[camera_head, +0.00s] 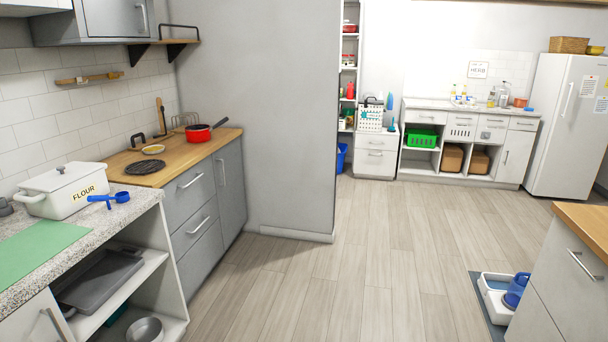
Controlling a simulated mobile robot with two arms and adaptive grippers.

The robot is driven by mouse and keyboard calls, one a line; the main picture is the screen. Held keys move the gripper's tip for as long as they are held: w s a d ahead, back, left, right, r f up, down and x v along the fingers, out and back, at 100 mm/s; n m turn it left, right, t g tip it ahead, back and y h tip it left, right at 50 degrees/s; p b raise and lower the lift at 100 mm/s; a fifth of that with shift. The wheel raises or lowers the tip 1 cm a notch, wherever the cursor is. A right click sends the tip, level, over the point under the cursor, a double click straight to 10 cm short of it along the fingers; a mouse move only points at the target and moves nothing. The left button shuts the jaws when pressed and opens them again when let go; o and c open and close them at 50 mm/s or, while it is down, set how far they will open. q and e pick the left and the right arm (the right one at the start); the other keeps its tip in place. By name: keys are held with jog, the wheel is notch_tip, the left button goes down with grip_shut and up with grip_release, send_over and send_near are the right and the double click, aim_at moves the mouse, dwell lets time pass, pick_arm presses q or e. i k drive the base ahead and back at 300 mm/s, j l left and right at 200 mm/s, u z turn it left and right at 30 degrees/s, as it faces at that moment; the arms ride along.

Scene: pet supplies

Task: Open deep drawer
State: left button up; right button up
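Several closed drawers are in view, and I cannot tell which one is the deep drawer. On the left, a grey cabinet has an upper drawer (189,193) and a lower drawer (200,240), each with a bar handle. At the back, a small white cabinet has two stacked drawers (375,161). The white counter beside it has a row of shallow drawers (462,129). At the right edge, a grey unit under a wooden top shows a front with a bar handle (581,264). Neither gripper is in view.
The wooden floor (330,290) is clear in the middle. A grey wall (258,110) juts out behind the left cabinet. A mat with a white tray and a blue jug (515,290) lies by the right unit. A fridge (565,125) stands at the back right.

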aim_at(188, 191)
jog(key=i, duration=2.35)
